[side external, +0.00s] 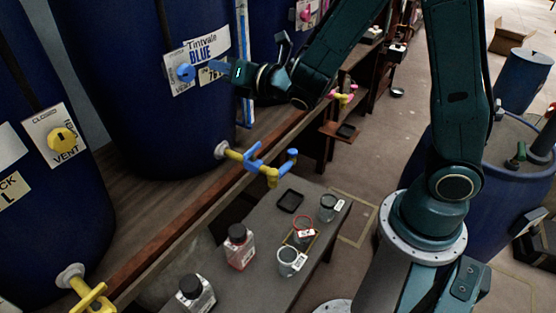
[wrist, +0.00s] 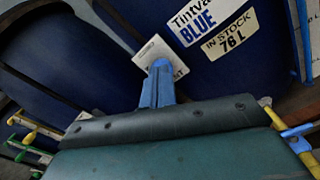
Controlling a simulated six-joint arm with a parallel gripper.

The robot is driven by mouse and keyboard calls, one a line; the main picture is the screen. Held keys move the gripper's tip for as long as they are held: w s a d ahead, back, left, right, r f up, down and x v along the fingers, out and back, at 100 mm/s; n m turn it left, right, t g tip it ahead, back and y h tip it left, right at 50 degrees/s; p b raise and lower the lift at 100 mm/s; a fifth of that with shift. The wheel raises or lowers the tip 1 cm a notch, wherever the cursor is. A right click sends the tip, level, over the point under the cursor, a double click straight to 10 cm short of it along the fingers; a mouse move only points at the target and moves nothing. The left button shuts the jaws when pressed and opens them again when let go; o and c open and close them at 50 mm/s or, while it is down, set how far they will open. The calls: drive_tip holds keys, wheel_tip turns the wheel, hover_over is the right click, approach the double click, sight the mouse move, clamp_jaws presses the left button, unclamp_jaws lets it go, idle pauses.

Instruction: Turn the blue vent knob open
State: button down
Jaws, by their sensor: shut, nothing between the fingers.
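The blue vent knob (side external: 185,73) sits on a white plate (side external: 176,88) on the dark blue vat (side external: 150,130) labelled Tintvale BLUE. Which way the knob points is too small to tell. My gripper (side external: 218,66) is to the right of the knob, its blue fingers aimed at it, with a visible gap between them. In the wrist view, my gripper's fingers (wrist: 160,68) are together and empty, in front of the white plate (wrist: 152,50). They cover part of the plate, and the knob cannot be told apart from them there.
A yellow vent knob (side external: 61,139) is on the left vat. A yellow and blue tap (side external: 262,168) juts out below the blue vat. A low bench (side external: 225,285) holds bottles and jars. A stock label (side external: 212,74) is beside the plate, near my fingers.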

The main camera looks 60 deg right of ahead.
drive_tip(key=w, duration=0.6)
idle(0.3)
drive_tip(key=shift+w, duration=0.1)
drive_tip(key=shift+a+f, duration=0.15)
drive_tip(key=shift+f, duration=0.15)
idle(0.9)
drive_tip(key=shift+a, duration=0.2)
drive_tip(key=shift+d+r, duration=0.25)
drive_tip(key=shift+r, duration=0.25)
idle(0.4)
drive_tip(key=s, duration=0.6)
idle(0.4)
